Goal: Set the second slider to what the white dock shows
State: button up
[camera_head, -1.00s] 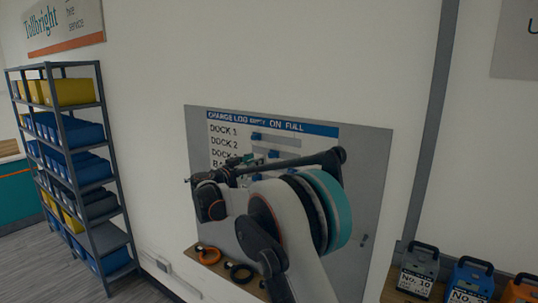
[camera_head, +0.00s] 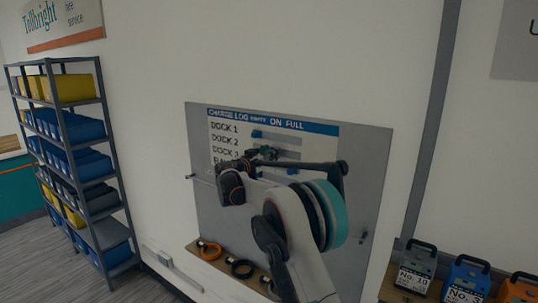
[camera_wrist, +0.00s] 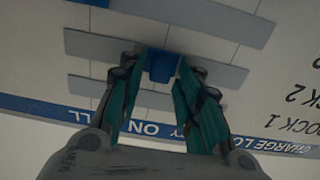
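The grey wall board (camera_head: 372,150) carries a charge log with rows labelled Dock 1, Dock 2, Dock 3 and a partly hidden one. Blue sliders sit on grey strips: the first slider (camera_head: 257,134) is toward the left, the third (camera_head: 292,171) further right. My gripper (camera_head: 265,154) is at the second row. In the wrist view, which is upside down, the second slider (camera_wrist: 162,68) stands between my teal fingertips (camera_wrist: 161,72). The fingers are open around it, very close on both sides; contact is unclear. I cannot identify a white dock here.
At the right, a grey numbered unit (camera_head: 416,268), a blue one (camera_head: 467,279) and an orange one (camera_head: 521,291) stand on a surface. Shelving (camera_head: 105,160) stands at the left.

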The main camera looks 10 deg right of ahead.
aim_at(295, 154)
grip_shut()
jog(key=shift+s+d, duration=0.1)
jog(key=s+d+b, duration=0.3)
jog(key=s+d, duration=0.3)
jog(key=shift+b, duration=0.3)
jog(key=shift+o, duration=0.6)
grip_release()
jog(key=o, duration=0.3)
jog(key=shift+s+d, duration=0.15)
jog(key=shift+d, duration=0.05)
